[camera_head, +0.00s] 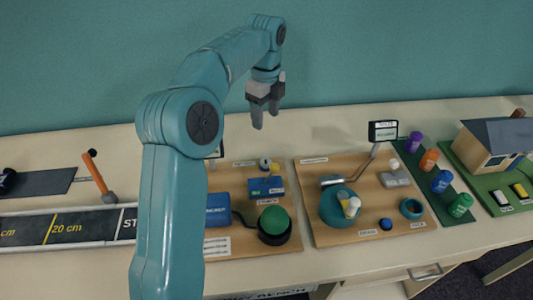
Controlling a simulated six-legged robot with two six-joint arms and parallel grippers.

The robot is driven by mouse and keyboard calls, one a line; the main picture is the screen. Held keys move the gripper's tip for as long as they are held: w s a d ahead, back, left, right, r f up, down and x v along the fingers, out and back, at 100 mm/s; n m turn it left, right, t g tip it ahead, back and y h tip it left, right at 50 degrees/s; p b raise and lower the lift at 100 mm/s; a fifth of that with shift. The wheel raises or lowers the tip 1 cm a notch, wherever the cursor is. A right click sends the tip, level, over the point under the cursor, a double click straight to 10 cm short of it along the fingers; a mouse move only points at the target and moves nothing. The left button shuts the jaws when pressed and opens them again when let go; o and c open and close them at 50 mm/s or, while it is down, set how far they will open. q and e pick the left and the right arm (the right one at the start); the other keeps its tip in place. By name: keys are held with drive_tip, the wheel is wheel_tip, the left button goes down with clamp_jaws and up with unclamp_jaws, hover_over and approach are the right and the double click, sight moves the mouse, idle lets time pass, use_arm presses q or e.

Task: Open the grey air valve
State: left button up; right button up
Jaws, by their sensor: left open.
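My left arm comes in from the lower left and bends over the table. Its left gripper (266,117) is open and empty, pointing down, above the back edge of the left wooden board (247,240). On that board, below the gripper, is a small grey round part (265,163) that looks like the grey air valve. It is too small to tell how its handle is turned. A blue block (266,187) sits just in front of it. My right gripper is not in view.
The left board also holds a blue box (217,210) and a green dome (273,220). Coloured bottles (442,181) stand further right, near a model house (493,145).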

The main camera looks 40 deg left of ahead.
sight(266, 161)
use_arm(q)
drive_tip(key=f, duration=0.8)
drive_tip(key=f+b, duration=0.1)
drive_tip(key=f, duration=0.7)
drive_tip(key=shift+s+d, duration=0.1)
drive_tip(key=shift+s, duration=0.1)
drive_tip(key=shift+f, duration=0.1)
drive_tip(key=c, duration=1)
